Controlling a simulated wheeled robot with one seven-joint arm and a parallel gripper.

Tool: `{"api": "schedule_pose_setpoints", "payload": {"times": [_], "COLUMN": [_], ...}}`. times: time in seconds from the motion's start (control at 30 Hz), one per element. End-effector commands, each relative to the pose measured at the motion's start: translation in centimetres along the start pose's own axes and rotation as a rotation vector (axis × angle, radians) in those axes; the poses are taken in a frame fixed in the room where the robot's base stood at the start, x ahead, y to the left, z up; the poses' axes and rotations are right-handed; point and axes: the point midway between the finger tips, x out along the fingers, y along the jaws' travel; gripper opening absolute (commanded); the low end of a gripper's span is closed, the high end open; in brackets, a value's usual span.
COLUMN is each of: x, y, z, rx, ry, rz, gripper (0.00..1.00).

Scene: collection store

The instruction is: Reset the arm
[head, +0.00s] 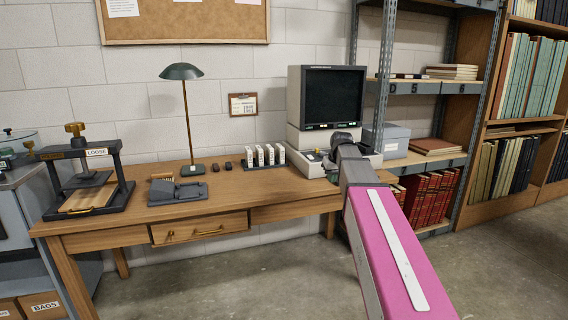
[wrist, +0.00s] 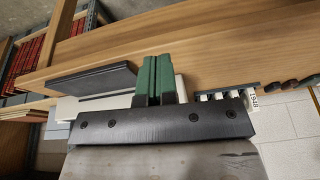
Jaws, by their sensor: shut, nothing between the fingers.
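My arm (head: 392,240) reaches from the lower right of the head view up to the front of the microfilm reader (head: 333,97) on the wooden desk. My gripper (wrist: 154,62) shows in the wrist view with its two green fingers side by side, shut and empty. In the head view the fingers are largely hidden by the arm's own end. The wrist view looks tilted, with the desk top across the upper part and the pale wall at the lower right. A dark flat panel (wrist: 93,80) lies left of the fingers there.
On the desk (head: 268,209) are a lamp (head: 184,115), a rack of white boxes (head: 265,156), a dark grey device (head: 178,192) and a press (head: 84,178). A metal shelf (head: 415,87) with a grey box (head: 390,141) stands right. Floor in front is clear.

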Motion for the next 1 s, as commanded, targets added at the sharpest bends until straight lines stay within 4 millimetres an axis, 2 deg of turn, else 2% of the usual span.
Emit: {"api": "schedule_pose_setpoints", "payload": {"times": [0.03, 0.2, 0.5, 0.8, 0.9, 1.0], "x": [1.7, 6.8, 13.8, 18.4, 19.2, 19.7], "y": [-0.4, -1.3, -3.1, -4.9, -5.3, -5.6], "z": [2.2, 7.9, 18.3, 28.6, 31.0, 32.4], "rx": [0.013, 0.057, 0.131, 0.193, 0.208, 0.216], "ry": [-0.020, -0.076, -0.173, -0.262, -0.284, -0.296], "rz": [0.001, 0.007, 0.026, 0.050, 0.057, 0.062], "gripper": [0.00, 0.00, 0.00, 0.00, 0.00, 0.00]}}
